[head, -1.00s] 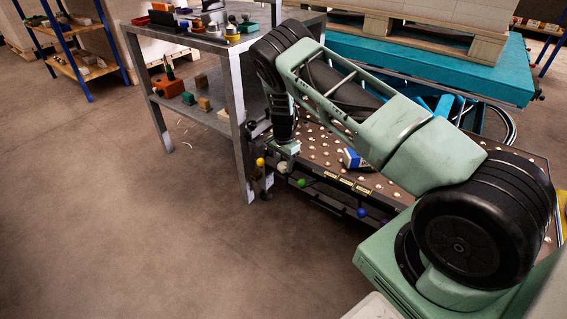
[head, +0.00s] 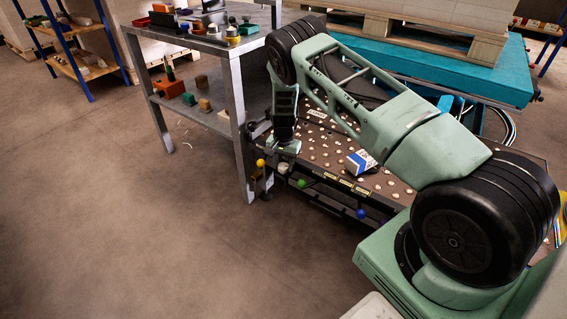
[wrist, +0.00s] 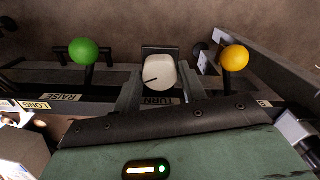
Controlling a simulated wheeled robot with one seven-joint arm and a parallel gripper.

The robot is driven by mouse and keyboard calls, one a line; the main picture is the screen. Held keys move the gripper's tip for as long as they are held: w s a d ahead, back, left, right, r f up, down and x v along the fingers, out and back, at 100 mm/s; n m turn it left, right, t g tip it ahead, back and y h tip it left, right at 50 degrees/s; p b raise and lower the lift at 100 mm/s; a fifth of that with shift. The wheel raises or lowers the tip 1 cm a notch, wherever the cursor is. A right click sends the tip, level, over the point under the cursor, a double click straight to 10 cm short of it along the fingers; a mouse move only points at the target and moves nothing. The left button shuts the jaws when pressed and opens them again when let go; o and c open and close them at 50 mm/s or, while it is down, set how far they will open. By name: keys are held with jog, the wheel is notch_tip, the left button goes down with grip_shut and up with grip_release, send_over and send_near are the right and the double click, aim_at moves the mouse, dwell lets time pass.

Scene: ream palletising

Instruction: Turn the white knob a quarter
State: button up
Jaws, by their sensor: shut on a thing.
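My gripper (wrist: 160,84) is shut on the white knob, one finger on each side. In the head view the white knob (head: 283,168) shows small at the front edge of the roller table, just below my gripper (head: 284,158). The fingertips are too small to make out there.
A green ball knob (wrist: 83,51) by a RAISE label is left of the white knob, and a yellow ball knob (wrist: 234,58) is right. A blue knob (head: 361,213) sits further along. A blue-and-white packet (head: 360,162) lies on the table (head: 325,150). A metal bench (head: 236,110) stands close left.

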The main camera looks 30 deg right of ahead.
aim_at(283, 166)
jog(key=shift+n, duration=1.2)
jog(key=o, duration=1)
jog(key=shift+c, duration=0.2)
jog(key=shift+r, duration=0.15)
notch_tip(283, 166, up, 8)
jog(key=p, duration=0.5)
jog(key=shift+p, duration=0.4)
